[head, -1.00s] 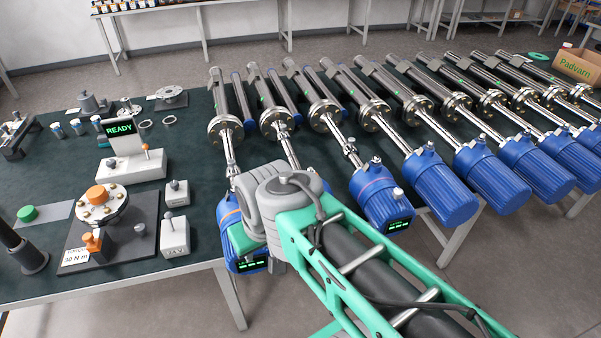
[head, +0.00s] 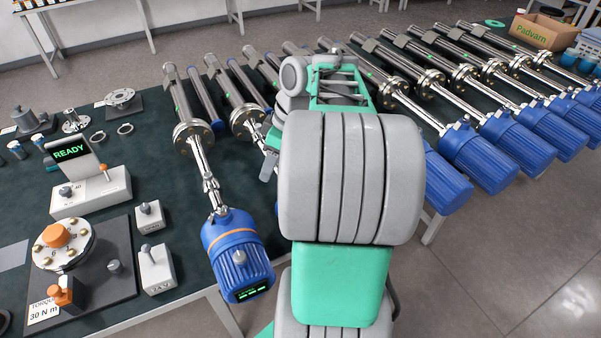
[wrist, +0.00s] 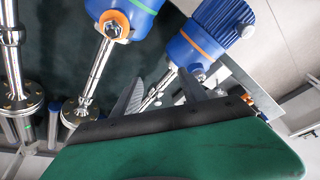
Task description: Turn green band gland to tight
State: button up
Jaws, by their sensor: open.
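I see nothing held.
Several more blue transmitters (head: 480,165) line the table to the right, close together. On the left are a READY display (head: 71,151), a torque station with an orange knob (head: 57,235) and small grey boxes (head: 155,270). The floor at right is free.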

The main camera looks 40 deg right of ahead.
jog(key=s+d+f+n, duration=0.15)
jog(key=s+d, duration=0.35)
jog(key=d, duration=0.5)
jog(key=shift+n+y, duration=0.3)
jog(key=shift+n, duration=0.15)
jog(key=x, duration=0.7)
jog(key=shift+w+a+f+b, duration=0.15)
jog(key=shift+w+b, duration=0.15)
jog(key=shift+w, duration=0.15)
grip_shut()
